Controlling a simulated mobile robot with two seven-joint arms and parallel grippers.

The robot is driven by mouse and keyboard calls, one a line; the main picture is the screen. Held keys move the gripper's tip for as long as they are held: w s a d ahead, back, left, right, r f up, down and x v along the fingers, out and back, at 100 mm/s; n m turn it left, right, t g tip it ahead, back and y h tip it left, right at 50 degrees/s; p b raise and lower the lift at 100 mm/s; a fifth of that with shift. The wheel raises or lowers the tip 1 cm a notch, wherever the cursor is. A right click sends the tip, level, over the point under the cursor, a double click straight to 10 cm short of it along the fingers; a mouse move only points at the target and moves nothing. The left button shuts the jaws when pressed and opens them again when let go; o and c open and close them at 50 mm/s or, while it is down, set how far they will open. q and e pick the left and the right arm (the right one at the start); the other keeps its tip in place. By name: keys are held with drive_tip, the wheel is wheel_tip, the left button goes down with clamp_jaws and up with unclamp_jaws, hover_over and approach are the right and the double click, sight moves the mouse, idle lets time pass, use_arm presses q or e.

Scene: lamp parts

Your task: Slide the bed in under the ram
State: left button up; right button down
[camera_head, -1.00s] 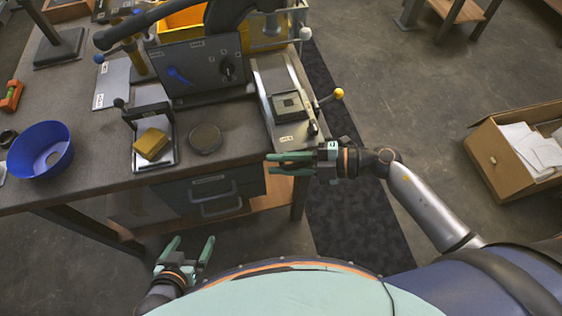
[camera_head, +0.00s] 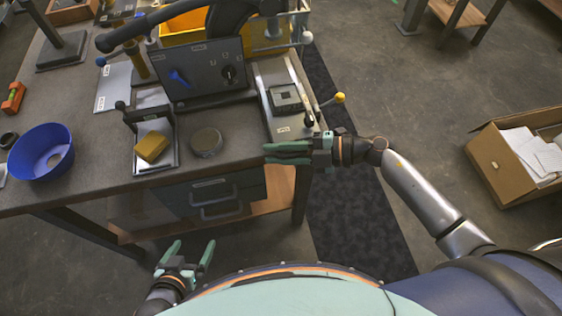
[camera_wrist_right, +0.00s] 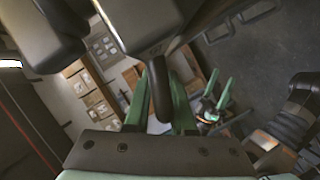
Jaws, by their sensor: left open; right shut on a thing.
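The bed (camera_head: 284,128) is a pale flat slide at the right of the bench, with a dark square fixture (camera_head: 285,98) on it. My right gripper (camera_head: 288,152) is at the bed's near end, by the bench's front edge. In the right wrist view its green fingers (camera_wrist_right: 160,115) are shut on a dark rounded handle (camera_wrist_right: 158,85). The machine's black upper body (camera_head: 232,18) stands behind a control panel (camera_head: 203,72); I cannot make out the ram. My left gripper (camera_head: 187,252) is open and empty, low in front of the bench.
A lever with a yellow ball (camera_head: 339,97) sticks out right of the bed. A yellow block (camera_head: 151,147) on a stand, a round dark disc (camera_head: 206,141) and a blue bowl (camera_head: 41,151) lie to the left. A cardboard box (camera_head: 495,160) is on the floor at right.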

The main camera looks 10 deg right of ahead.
drive_tip(key=shift+f, duration=0.4)
drive_tip(key=c, duration=0.9)
unclamp_jaws()
drive_tip(key=shift+o, duration=0.2)
drive_tip(key=shift+w+r, duration=0.1)
drive_tip(key=shift+r, duration=0.05)
drive_tip(key=shift+d+r, duration=0.1)
drive_tip(key=b+v, duration=0.1)
drive_tip(key=v, duration=1.1)
drive_tip(key=shift+d+r, duration=0.1)
